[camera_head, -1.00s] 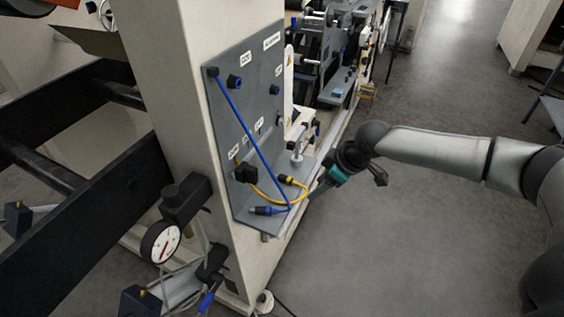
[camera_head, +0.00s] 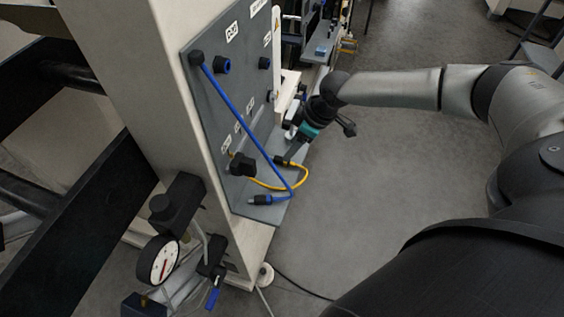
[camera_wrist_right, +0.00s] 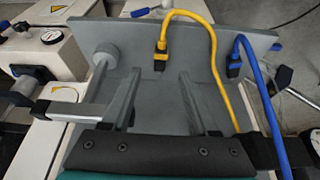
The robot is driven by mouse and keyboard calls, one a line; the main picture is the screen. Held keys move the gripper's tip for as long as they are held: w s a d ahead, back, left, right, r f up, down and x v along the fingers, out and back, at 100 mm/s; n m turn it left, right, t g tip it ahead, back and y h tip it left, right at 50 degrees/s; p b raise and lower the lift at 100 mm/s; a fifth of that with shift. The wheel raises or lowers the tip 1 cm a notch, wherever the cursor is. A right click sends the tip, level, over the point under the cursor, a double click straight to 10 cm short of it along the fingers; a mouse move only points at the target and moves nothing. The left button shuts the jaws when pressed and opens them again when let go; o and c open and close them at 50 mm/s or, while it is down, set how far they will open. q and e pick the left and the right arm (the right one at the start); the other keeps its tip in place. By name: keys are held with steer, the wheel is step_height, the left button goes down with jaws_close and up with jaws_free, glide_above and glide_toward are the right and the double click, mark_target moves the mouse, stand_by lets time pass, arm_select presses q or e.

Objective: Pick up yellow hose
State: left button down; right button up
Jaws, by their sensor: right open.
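The yellow hose (camera_head: 303,180) loops over the small grey shelf at the foot of the grey panel. Its black end connector (camera_head: 283,160) lies on the shelf side nearest my right gripper (camera_head: 291,153). In the right wrist view the hose (camera_wrist_right: 218,70) arches up from a black and yellow connector (camera_wrist_right: 160,58) and runs down to the right. My right gripper (camera_wrist_right: 160,82) is open, its two grey fingers on either side of the line to that connector. The connector appears just beyond the fingertips, not gripped. My left gripper is not in view.
A blue hose (camera_head: 241,118) hangs from the panel (camera_head: 213,95) down to the shelf, ending near the yellow hose. In the right wrist view the blue hose (camera_wrist_right: 262,90) passes right of the fingers. A dial gauge (camera_head: 158,259) is at lower left. Floor to the right is clear.

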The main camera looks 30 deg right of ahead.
mark_target(277, 159)
steer(key=b+x, duration=0.1)
steer(key=x, duration=0.4)
steer(key=shift+f, duration=0.4)
jaws_close()
stand_by(0.4)
